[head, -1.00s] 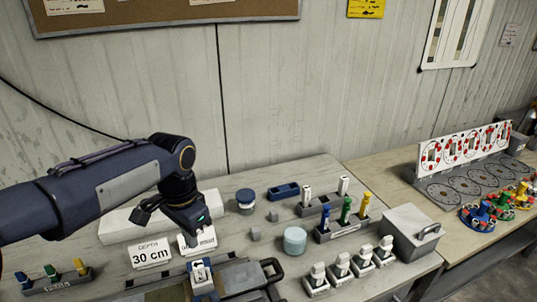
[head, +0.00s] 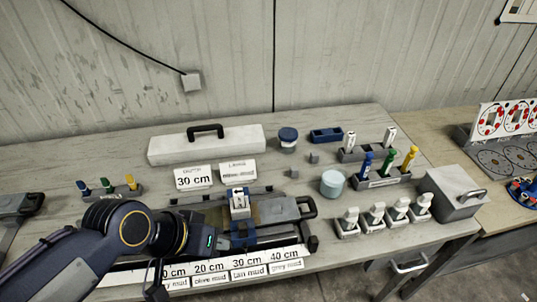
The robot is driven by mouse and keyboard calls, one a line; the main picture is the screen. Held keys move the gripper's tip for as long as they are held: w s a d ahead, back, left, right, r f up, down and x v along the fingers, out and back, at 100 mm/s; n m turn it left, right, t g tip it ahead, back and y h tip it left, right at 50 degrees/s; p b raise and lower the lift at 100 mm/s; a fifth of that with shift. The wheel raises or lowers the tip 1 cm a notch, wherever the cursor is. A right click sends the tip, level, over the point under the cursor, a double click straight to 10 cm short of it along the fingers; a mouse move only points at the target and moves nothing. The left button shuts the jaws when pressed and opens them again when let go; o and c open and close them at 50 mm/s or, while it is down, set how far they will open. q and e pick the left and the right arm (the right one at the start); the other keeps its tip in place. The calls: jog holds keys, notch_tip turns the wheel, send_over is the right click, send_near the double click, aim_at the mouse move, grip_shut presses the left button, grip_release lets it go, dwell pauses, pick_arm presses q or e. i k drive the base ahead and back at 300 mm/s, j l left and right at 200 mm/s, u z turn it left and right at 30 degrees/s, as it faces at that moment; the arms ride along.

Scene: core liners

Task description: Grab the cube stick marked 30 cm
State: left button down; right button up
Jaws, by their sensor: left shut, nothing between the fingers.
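A card reading 30 cm (head: 193,179) stands on the bench behind the core liner. A label strip (head: 225,267) along the front of the liner reads 20 cm, 30 cm and 40 cm, with its left label partly hidden by my arm. Several white sticks (head: 374,216) stand in small grey holders at the front right; their markings are too small to read, so I cannot tell which one is 30 cm. My left gripper (head: 233,242) is shut and empty, low over the liner's left-middle part, below a white-topped blue slider (head: 239,203).
A rack of blue, green and yellow sticks (head: 386,180) stands at right, and a similar rack (head: 108,189) at left. A grey box with a handle (head: 455,195) sits at the right end. A light blue jar (head: 332,183) and a long white lidded box (head: 206,146) stand behind the liner.

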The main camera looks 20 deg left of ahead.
aim_at(237, 193)
jog(key=j+u, duration=0.15)
jog(key=u, duration=0.25)
jog(key=j+u, duration=0.2)
jog(key=u, duration=0.15)
jog(key=j+u, duration=0.2)
jog(key=u, duration=0.2)
jog(key=j+u, duration=0.2)
jog(key=u, duration=0.15)
